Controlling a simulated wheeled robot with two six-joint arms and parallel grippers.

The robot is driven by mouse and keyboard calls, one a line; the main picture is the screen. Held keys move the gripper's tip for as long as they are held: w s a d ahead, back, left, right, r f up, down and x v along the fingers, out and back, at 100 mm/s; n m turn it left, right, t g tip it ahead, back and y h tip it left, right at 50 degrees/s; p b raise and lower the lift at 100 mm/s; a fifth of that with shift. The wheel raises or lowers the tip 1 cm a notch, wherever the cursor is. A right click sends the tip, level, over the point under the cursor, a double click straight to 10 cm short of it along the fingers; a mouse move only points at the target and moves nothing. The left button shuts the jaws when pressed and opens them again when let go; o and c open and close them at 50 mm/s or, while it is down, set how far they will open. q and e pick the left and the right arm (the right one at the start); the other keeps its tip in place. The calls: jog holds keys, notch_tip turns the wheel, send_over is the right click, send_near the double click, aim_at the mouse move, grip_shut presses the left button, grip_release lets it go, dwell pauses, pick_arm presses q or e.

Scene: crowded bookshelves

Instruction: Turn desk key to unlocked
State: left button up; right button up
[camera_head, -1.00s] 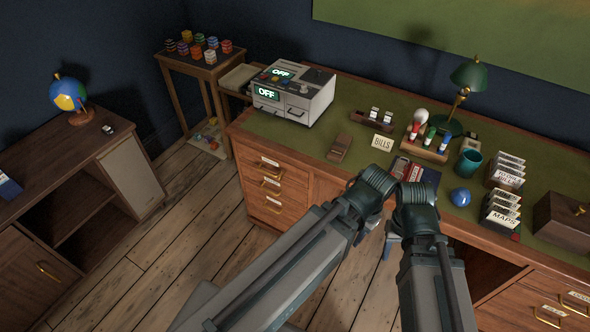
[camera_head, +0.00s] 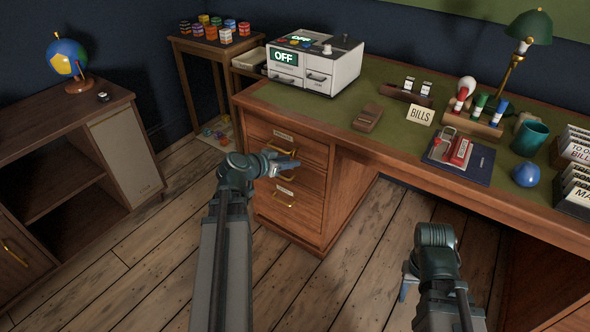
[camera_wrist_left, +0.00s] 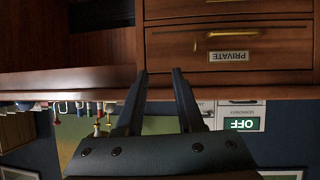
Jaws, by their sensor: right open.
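The wooden desk (camera_head: 345,205) has a stack of drawers at its left end with brass handles and labels. My left gripper (camera_head: 292,161) is in front of these drawers, pointing right across the upper ones. In the left wrist view its two fingers (camera_wrist_left: 161,73) are apart with nothing between them, near a drawer front labelled PRIVATE (camera_wrist_left: 229,56) with a brass handle (camera_wrist_left: 232,33). I cannot make out a desk key for certain in either view. My right gripper (camera_head: 406,284) is low in front of the desk's knee space, mostly hidden by its own arm; it is open.
A globe cabinet (camera_head: 75,130) stands left. The floor between is clear.

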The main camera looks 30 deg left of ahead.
pick_arm(q)
jog(key=t+y+b, duration=0.1)
send_near(295, 151)
jog(key=shift+n, duration=0.4)
jog(key=b+x, duration=0.5)
jog(key=x, duration=0.5)
jog(key=shift+f+b, duration=0.15)
jog(key=shift+b, duration=0.2)
pick_arm(e)
notch_tip(295, 151, down, 8)
pick_arm(q)
grip_shut()
